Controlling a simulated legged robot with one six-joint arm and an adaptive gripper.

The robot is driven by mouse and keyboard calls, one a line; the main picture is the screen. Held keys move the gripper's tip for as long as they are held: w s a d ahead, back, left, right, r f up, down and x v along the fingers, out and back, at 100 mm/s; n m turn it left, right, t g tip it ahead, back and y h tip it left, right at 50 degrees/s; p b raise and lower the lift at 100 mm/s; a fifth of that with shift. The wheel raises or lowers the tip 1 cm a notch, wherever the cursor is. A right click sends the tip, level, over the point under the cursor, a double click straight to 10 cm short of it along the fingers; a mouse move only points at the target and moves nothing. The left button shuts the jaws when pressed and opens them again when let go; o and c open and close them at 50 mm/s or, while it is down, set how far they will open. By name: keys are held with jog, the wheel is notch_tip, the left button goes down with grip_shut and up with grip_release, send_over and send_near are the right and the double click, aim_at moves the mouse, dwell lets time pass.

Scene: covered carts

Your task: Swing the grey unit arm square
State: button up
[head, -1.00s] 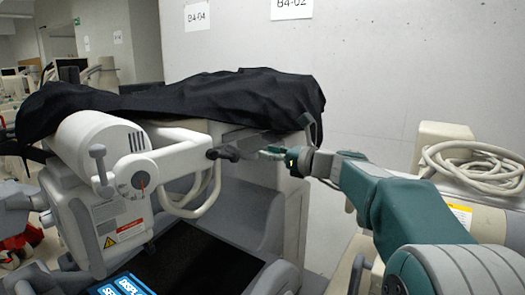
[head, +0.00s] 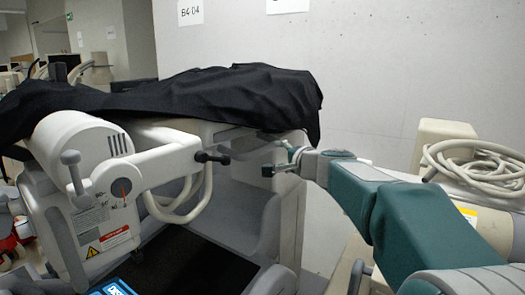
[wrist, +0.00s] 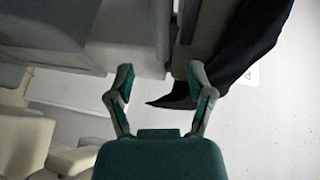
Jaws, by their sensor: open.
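The handle cannot be made out in the wrist view. Whether the arm stands square is hard to tell.
A black cover (head: 200,95) drapes over the cart top and hangs near my gripper; it also shows in the wrist view (wrist: 245,50). A white looped hose (head: 190,195) hangs below the unit arm. A beige unit with coiled cable (head: 470,165) stands at right.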

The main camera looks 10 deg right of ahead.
aim_at(265, 151)
jog(key=x, duration=1)
jog(key=shift+w+a+f, duration=0.1)
jog(key=shift+w+f, duration=0.05)
jog(key=shift+w, duration=0.15)
grip_shut()
